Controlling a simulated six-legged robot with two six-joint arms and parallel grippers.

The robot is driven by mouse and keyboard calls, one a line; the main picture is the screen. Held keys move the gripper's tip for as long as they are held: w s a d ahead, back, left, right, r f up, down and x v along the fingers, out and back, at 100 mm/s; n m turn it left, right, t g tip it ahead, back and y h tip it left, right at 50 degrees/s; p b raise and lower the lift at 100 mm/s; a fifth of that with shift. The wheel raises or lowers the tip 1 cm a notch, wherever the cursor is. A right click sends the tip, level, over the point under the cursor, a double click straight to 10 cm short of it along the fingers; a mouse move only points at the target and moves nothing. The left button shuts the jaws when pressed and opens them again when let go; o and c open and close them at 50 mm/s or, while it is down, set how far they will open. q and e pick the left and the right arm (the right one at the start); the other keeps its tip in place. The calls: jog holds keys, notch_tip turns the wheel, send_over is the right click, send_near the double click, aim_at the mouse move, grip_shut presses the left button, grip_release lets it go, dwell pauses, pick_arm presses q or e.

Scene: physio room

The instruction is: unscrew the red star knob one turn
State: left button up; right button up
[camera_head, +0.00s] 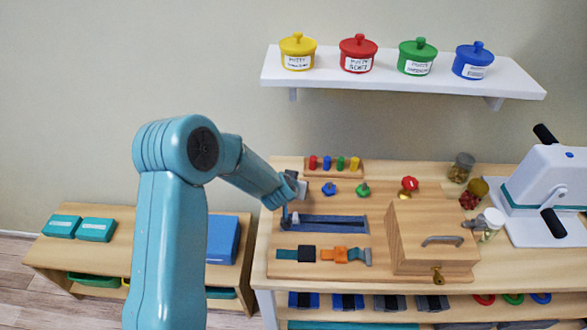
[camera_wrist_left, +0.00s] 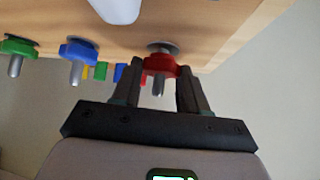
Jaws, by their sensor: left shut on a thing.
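The red star knob (camera_wrist_left: 160,66) sits on a short metal stud at the wooden board in the left wrist view. My left gripper (camera_wrist_left: 158,92) has one finger on each side of it and is shut on it. In the head view my left gripper (camera_head: 291,198) is at the left end of the board, and it hides the red knob there. A blue star knob (camera_head: 329,188) and a green star knob (camera_head: 363,190) stand to its right. They also show in the left wrist view, the blue one (camera_wrist_left: 77,52) nearer the gripper. My right gripper is out of view.
A wooden box (camera_head: 430,235) with a handle, a red-topped fitting (camera_head: 409,184) and several jars stand to the right. A peg rack (camera_head: 334,168) is behind the knobs. A blue strip (camera_head: 325,224) and a strap (camera_head: 325,254) lie in front. A shelf (camera_head: 400,76) hangs above.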

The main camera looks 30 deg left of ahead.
pick_arm(q)
jog(key=shift+d+n+g+y+p, duration=0.15)
jog(key=shift+n+g+y+p, duration=0.25)
jog(key=shift+n+y+p, duration=0.6)
jog(key=shift+f, duration=0.1)
jog(key=o, duration=1.1)
jog(key=shift+c, duration=0.2)
jog(key=shift+n, duration=0.3)
jog(key=v, duration=1.6)
jog(key=shift+r+p, duration=0.3)
jog(key=shift+p, duration=0.15)
